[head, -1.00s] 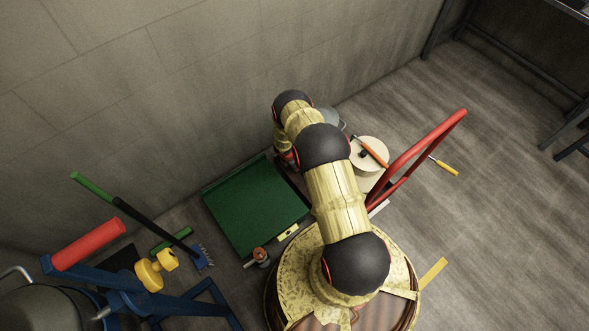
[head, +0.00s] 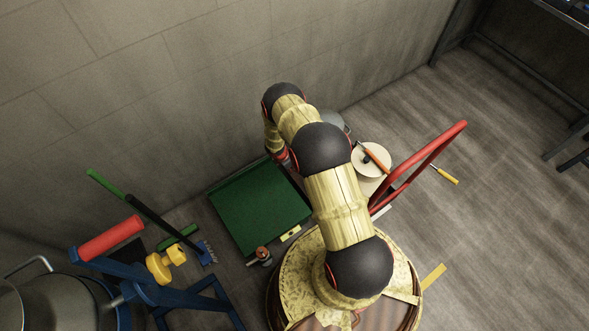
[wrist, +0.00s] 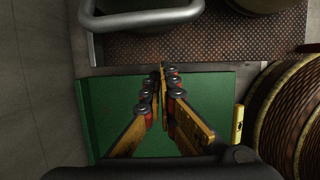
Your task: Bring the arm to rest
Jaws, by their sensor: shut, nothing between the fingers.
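My arm (head: 338,205) reaches from the round base at the bottom up toward the wall in the head view, bent at its dark joints. Its far end hangs down by the corner of a green flat-topped thing (head: 258,210), and the fingertips are hidden there. In the wrist view my gripper (wrist: 162,78) is shut and empty, its yellow fingers meeting at the tips above the far edge of the green surface (wrist: 110,115). A grey metal handle (wrist: 150,20) and a brown speckled plate lie beyond the tips.
A red rail (head: 430,158) and a pale round-topped container (head: 371,160) stand right of my arm. A blue stand (head: 155,290), a brush (head: 207,254) and a metal tank (head: 65,300) are at lower left. The wall is close behind; open floor lies to the right.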

